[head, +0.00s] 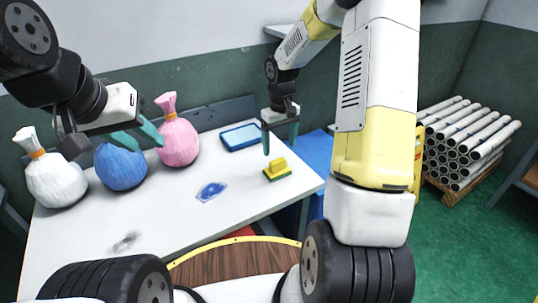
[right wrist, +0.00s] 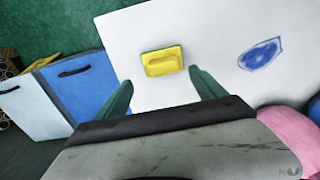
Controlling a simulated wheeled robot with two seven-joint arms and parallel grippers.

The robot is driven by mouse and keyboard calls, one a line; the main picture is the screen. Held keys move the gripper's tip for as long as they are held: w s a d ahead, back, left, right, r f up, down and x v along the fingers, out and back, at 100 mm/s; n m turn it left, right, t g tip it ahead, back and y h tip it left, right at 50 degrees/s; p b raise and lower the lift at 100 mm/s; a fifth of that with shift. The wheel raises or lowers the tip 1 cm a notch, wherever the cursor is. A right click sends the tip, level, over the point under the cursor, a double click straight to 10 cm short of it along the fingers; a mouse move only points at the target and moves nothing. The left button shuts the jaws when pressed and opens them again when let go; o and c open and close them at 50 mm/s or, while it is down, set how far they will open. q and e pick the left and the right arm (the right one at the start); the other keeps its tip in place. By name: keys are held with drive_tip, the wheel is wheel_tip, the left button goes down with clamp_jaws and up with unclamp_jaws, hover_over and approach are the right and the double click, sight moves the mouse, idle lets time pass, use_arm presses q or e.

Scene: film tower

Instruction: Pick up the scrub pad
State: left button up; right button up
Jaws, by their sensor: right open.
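The scrub pad (head: 277,169) is a small yellow block with a raised yellow grip and a green underside. It lies flat on the white table (head: 150,235) near its right edge. It also shows in the right wrist view (right wrist: 162,61), ahead of and between the fingertips. My right gripper (head: 281,139) is open and empty above the pad, pointing down, apart from it. Its two green fingers (right wrist: 162,92) show spread in the right wrist view. My left gripper (head: 112,138) is at the left, over the tied bags; its fingers are partly hidden and no held thing shows.
A blue stain (head: 211,191) and a dark smudge (head: 126,242) mark the table. White (head: 55,178), blue (head: 120,166) and pink (head: 178,140) tied bags stand at the back left. A blue tray (head: 240,136) lies behind the pad. White tubes (head: 470,135) are stacked at right.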

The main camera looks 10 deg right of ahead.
sight(277, 160)
drive_tip(key=f, duration=0.7)
drive_tip(key=shift+a+f, duration=0.3)
drive_tip(key=shift+f, duration=0.1)
drive_tip(key=c, duration=1.5)
drive_tip(key=shift+r, duration=0.1)
drive_tip(key=shift+r, duration=0.55)
wheel_tip(277, 160, up, 2)
drive_tip(key=shift+r, duration=0.1)
drive_tip(key=s+a, duration=0.1)
drive_tip(key=s, duration=0.4)
drive_tip(key=s+a+r, duration=0.1)
drive_tip(key=s, duration=0.4)
drive_tip(key=s+a, duration=0.1)
drive_tip(key=s, duration=0.4)
drive_tip(key=shift+s+r, duration=0.25)
drive_tip(key=shift+s, duration=0.15)
